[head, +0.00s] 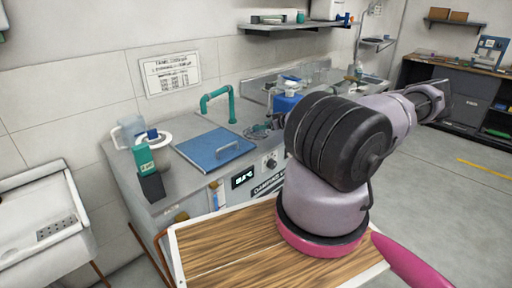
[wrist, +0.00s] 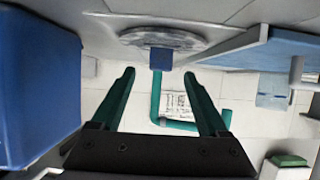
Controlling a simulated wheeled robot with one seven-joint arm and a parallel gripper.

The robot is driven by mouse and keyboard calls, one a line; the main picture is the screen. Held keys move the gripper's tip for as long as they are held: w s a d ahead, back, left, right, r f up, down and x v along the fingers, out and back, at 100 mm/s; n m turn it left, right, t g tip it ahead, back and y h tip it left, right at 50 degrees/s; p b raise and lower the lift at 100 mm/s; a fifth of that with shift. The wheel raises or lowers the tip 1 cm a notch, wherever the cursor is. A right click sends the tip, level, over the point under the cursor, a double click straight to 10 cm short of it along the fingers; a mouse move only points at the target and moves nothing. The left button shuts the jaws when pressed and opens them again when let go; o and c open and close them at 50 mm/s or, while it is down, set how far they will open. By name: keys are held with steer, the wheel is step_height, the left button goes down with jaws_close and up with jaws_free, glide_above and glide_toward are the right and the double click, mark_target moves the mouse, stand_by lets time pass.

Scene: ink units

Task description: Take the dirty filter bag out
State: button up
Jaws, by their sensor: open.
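I cannot make out a filter bag for certain. A pale round rim with a small blue block (head: 152,133) is set at the left end of the steel counter (head: 240,130) in the head view. In the wrist view, which looks upside down, a round grey rim (wrist: 165,38) with a blue block (wrist: 161,59) shows at the top. My gripper (wrist: 159,73) is open there, its two green fingers apart with nothing between them. The block appears between and beyond the fingertips. In the head view I cannot make out the fingers.
A blue lid (head: 213,148) with a bar handle lies beside the rim. A teal pipe (head: 218,92) rises behind it. A green box (head: 144,158) and a jug (head: 131,130) stand near the rim. A white sink (head: 35,215) is at left. A large blue object (wrist: 38,90) fills the wrist view's left.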

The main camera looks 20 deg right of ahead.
mark_target(258, 133)
steer(key=x, duration=0.3)
steer(key=shift+w+a+f, duration=0.15)
steer(key=shift+w+f, duration=0.05)
steer(key=shift+w, duration=0.15)
jaws_close()
steer(key=shift+r, duration=0.2)
